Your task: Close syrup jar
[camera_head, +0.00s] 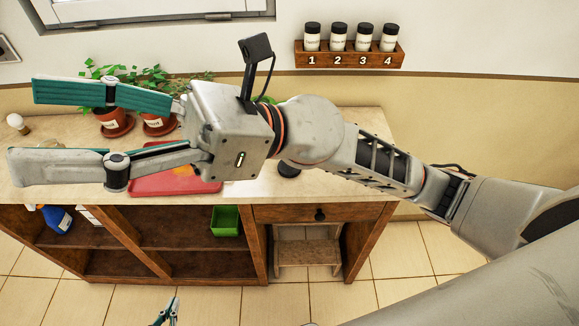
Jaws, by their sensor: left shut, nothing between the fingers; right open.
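I cannot make out a syrup jar for certain; my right arm and gripper hide much of the counter (355,145). A dark round thing (289,171) on the counter is partly hidden below my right wrist; I cannot tell if it is a lid or jar. My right gripper (24,127) is large in view, open and empty, its fingers spread toward the left edge above the counter. Only the tip of my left gripper (165,312) shows at the bottom edge, shut and empty, in front of the shelving and apart from the counter.
A red tray (150,186) lies under the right gripper. Potted plants (113,126) stand behind it, and a white round-topped thing (15,121) at far left. A green bin (226,220) and blue bottle (57,219) are on the shelves. A numbered jar rack (350,60) hangs above.

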